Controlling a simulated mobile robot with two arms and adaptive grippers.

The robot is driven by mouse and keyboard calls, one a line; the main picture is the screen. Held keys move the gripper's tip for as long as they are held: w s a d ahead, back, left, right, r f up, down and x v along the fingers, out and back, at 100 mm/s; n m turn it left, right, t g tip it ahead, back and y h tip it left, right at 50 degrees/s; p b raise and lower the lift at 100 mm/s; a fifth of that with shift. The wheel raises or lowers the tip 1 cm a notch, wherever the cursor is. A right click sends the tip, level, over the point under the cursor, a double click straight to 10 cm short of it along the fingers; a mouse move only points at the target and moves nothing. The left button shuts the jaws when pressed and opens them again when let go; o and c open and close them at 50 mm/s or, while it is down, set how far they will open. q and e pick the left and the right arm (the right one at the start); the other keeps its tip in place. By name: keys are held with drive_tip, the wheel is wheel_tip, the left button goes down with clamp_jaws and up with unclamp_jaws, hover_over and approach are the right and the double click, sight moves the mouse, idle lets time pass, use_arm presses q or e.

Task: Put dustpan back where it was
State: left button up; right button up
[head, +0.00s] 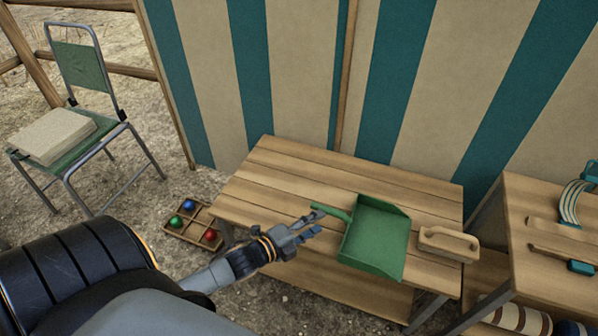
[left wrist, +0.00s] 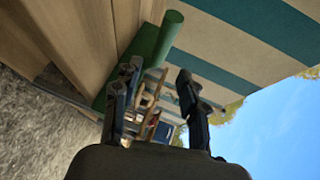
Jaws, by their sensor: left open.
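The green dustpan (head: 375,238) lies on the slatted wooden table (head: 285,165), its handle (head: 330,210) pointing left. My left gripper (head: 317,224) is open and empty, just left of the pan beside the handle. In the left wrist view the handle (left wrist: 162,38) shows just past the fingertips of the left gripper (left wrist: 157,76). I cannot tell whether a finger touches it. My right gripper is not in view.
A beige block with a handle (head: 448,243) sits right of the dustpan. A second wooden table (head: 540,205) with small items stands at the right. A tray of coloured balls (head: 190,233) and a chair (head: 85,70) are at the left. The table's far left is clear.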

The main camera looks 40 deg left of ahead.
use_arm(q)
drive_tip(key=s+d+f+n+g+y, duration=0.1)
drive_tip(key=s+d+f+n+g, duration=0.1)
drive_tip(key=s+n+g, duration=0.4)
drive_tip(key=s+d+f+n+g+y, duration=0.2)
drive_tip(key=s+d+n+g, duration=0.3)
drive_tip(key=s+n, duration=0.7)
drive_tip(key=shift+s+d+f+g+y+p, duration=0.3)
drive_tip(key=shift+s+f+g+p, duration=0.1)
drive_tip(key=shift+g, duration=0.2)
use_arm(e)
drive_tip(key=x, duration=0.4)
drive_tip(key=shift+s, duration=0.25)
